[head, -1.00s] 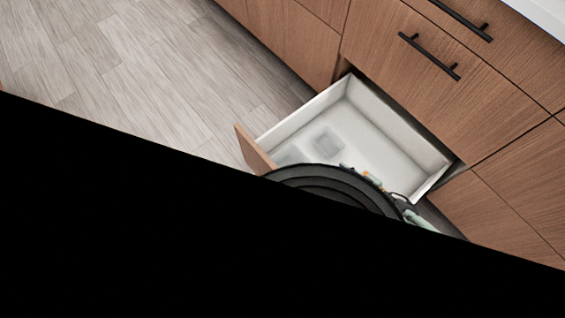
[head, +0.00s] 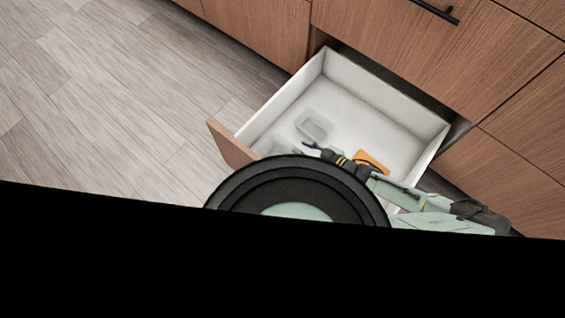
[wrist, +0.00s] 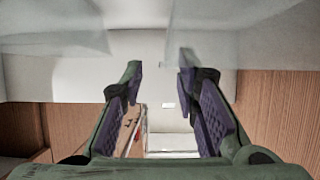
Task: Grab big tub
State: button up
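An open white drawer (head: 395,120) holds a translucent tub (head: 313,125) near its left side. A second pale, clear shape (head: 275,146) lies nearer the drawer front, partly hidden by my arm; I cannot tell which is the big tub. My gripper (head: 308,149) is over the drawer, just on the near side of the first tub. In the wrist view my gripper (wrist: 160,66) has its two fingers spread with nothing between them. Translucent tub walls show at the upper left (wrist: 50,42) and upper right (wrist: 245,35) of that view, beyond the fingertips.
An orange item (head: 372,160) lies in the drawer beside my arm. The wooden drawer front (head: 230,144) and white side walls bound the space. Wooden cabinets (head: 255,40) stand behind and to the right. The grey plank floor (head: 100,100) at left is clear.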

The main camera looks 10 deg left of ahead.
jog(key=x, duration=0.4)
jog(key=shift+s+a+r, duration=0.25)
jog(key=shift+a, duration=0.05)
jog(key=shift+w+a+f, duration=0.2)
jog(key=shift+c, duration=0.5)
grip_shut()
